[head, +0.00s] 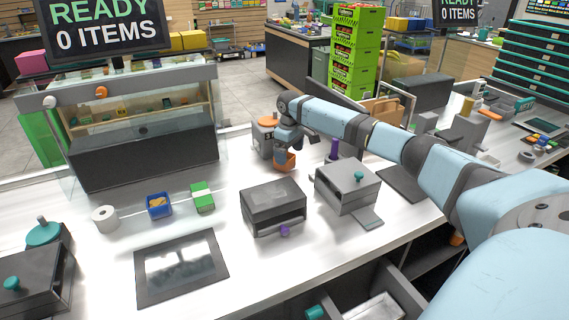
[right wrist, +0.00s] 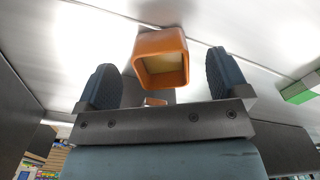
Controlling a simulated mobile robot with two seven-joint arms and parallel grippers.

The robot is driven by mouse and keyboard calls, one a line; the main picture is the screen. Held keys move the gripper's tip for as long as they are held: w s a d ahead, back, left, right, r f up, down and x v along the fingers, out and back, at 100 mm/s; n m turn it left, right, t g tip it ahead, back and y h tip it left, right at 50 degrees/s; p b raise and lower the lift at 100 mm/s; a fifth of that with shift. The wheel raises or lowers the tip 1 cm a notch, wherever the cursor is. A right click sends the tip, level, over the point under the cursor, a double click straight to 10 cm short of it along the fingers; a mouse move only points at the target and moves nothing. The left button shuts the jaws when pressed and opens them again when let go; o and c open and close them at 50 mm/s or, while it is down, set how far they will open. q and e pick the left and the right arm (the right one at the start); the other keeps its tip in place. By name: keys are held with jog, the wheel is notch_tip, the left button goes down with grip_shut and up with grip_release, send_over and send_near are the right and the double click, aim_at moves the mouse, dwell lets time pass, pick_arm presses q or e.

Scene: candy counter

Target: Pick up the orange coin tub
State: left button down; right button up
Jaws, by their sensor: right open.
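The orange coin tub (head: 286,162) stands on the white counter near its middle. It is small, square and open-topped. In the right wrist view the tub (right wrist: 162,43) appears centred between the two dark fingertips, and its inside looks yellowish. My right gripper (head: 284,147) is over the tub, pointing down, and partly covers it in the head view. In the right wrist view the fingers (right wrist: 163,75) are spread wide, with space between each one and the tub. I cannot tell how far the fingertips are from it. My left gripper is not in view.
A grey box with an orange knob (head: 266,122) stands right behind the gripper. A dark box (head: 272,207) and a grey box with a teal knob (head: 347,187) stand in front. A purple post (head: 333,149) is nearby.

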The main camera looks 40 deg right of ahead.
aim_at(296, 176)
jog(key=shift+s+f, duration=0.1)
jog(key=shift+f, duration=1.4)
jog(key=c, duration=1.1)
jog(key=shift+r, duration=0.1)
jog(key=shift+r, duration=0.4)
jog(key=shift+s+r, duration=0.1)
jog(key=shift+s, duration=0.15)
jog(key=s, duration=0.2)
jog(key=s+a, duration=0.1)
jog(key=shift+s+r, duration=0.2)
jog(key=shift+s, duration=0.15)
jog(key=r, duration=0.6)
jog(key=r+p, duration=0.1)
jog(key=r, duration=0.6)
jog(key=shift+w+r, duration=0.2)
jog(key=shift+r, duration=0.05)
